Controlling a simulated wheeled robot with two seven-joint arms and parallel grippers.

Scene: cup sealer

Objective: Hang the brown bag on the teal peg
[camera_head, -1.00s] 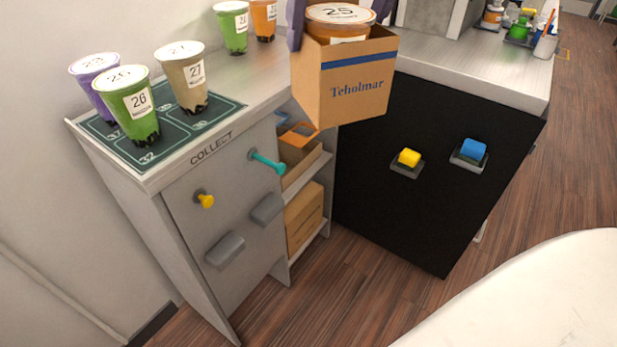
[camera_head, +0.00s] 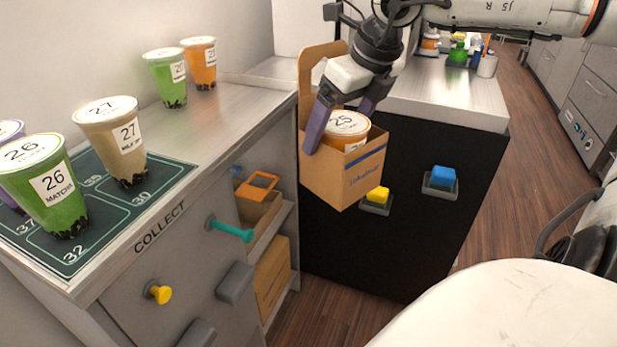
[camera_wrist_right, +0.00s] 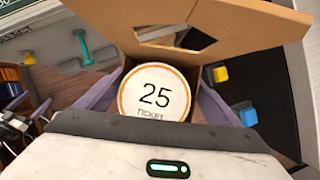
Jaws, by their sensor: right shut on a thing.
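The brown bag (camera_head: 345,185) hangs in the air in front of the black counter panel, upright, with its tall handle panel at the back. The teal peg (camera_head: 231,230) sticks out of the grey COLLECT cabinet, left of and lower than the bag, bare. My left gripper is not in view.
A yellow peg (camera_head: 158,292) and grey blocks (camera_head: 235,283) also project from the cabinet front. Cups stand on the dark mat (camera_head: 165,178) and counter. Open shelves (camera_head: 283,215) hold boxes. Yellow (camera_head: 377,194) and blue (camera_head: 442,177) buttons are on the black panel.

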